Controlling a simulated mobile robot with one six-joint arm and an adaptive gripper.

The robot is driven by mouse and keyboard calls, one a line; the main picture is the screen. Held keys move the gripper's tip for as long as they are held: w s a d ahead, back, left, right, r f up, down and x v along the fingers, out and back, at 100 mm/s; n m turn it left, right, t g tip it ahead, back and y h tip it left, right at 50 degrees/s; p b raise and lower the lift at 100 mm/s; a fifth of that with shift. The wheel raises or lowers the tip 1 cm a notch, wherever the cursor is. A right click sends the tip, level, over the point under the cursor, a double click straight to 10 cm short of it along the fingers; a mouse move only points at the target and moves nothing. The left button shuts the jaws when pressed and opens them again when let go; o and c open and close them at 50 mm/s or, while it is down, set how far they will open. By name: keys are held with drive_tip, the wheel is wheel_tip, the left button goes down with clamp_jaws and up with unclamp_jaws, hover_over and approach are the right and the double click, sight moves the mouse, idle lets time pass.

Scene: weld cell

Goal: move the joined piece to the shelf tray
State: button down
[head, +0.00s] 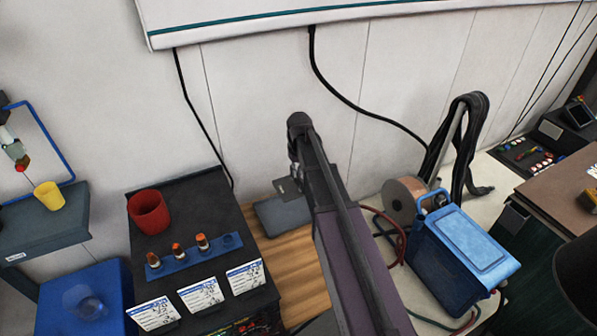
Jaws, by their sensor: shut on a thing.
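My arm reaches up the middle of the head view and hides most of my gripper (295,168). What shows of the gripper is beside the upper arm, shut on a small grey metal piece (286,187), which I take for the joined piece. Its far side is hidden behind the arm. The piece appears above a flat dark grey slab (280,216) on a wooden surface; I cannot tell whether they touch. A grey shelf (45,235) with a front label is at the left. I cannot tell which surface is the shelf tray.
A dark bench (190,205) holds a red cup (149,212), a blue strip (192,258) with several orange-tipped bottles, and white cards (200,293). A yellow cup (49,195) stands on the shelf. A blue machine (462,255) with cables and a spool (404,198) is at the right.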

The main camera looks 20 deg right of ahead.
sight(298, 185)
drive_tip(key=shift+f+b, duration=0.3)
drive_tip(key=shift+f, duration=0.2)
drive_tip(key=shift+f, duration=0.2)
idle(0.3)
drive_tip(key=shift+f+b, duration=2.75)
drive_tip(key=shift+b, duration=0.25)
drive_tip(key=shift+f+b, duration=2.5)
drive_tip(key=shift+f, duration=0.05)
drive_tip(key=c, duration=0.7)
unclamp_jaws()
drive_tip(key=shift+r, duration=0.15)
wheel_tip(298, 185, up, 9)
drive_tip(key=p, duration=0.9)
drive_tip(key=shift+d, duration=0.1)
